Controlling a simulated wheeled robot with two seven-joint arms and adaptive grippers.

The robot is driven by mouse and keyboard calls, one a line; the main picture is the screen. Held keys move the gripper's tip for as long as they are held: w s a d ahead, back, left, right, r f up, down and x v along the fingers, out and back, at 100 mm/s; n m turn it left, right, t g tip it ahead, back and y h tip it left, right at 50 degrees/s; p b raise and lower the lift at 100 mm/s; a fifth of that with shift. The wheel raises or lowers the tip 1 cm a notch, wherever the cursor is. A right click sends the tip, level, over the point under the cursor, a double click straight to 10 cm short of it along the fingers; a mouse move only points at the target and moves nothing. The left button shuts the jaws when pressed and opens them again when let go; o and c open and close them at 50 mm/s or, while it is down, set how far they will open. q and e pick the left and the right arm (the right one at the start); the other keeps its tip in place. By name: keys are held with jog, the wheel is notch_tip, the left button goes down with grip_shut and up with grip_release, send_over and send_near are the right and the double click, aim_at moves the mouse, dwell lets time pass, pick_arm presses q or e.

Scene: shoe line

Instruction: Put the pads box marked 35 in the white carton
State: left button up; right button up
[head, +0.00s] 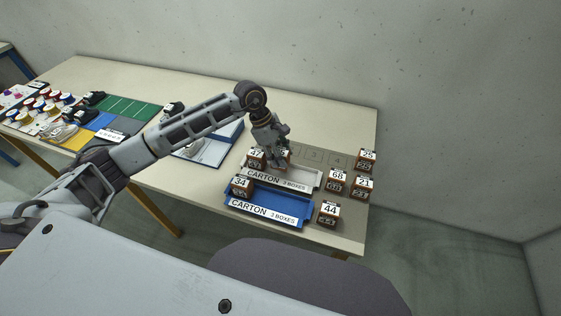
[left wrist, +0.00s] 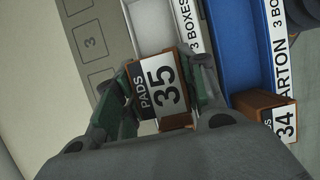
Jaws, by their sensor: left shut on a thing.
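The pads box marked 35 (left wrist: 160,92) is brown with a white label and sits between the fingers of my left gripper (left wrist: 155,100) in the left wrist view. In the head view this gripper (head: 281,157) points down at the left part of the white carton (head: 304,175), beside a box marked 47 (head: 256,158) at the carton's left end. The gripper mostly hides the held box there. I cannot tell whether the held box touches the carton floor. My right gripper is not in view.
A blue carton (head: 269,203) stands in front, with a box marked 34 (head: 242,186) at its left end. Boxes marked 68 (head: 336,181), 21 (head: 361,187), 25 (head: 366,160) and 44 (head: 327,214) stand to the right. Numbered squares (head: 315,155) lie behind the white carton.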

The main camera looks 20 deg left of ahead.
pick_arm(q)
jog(key=shift+f, duration=1.75)
jog(key=shift+f, duration=0.2)
jog(key=o, duration=1)
jog(key=shift+r, duration=0.2)
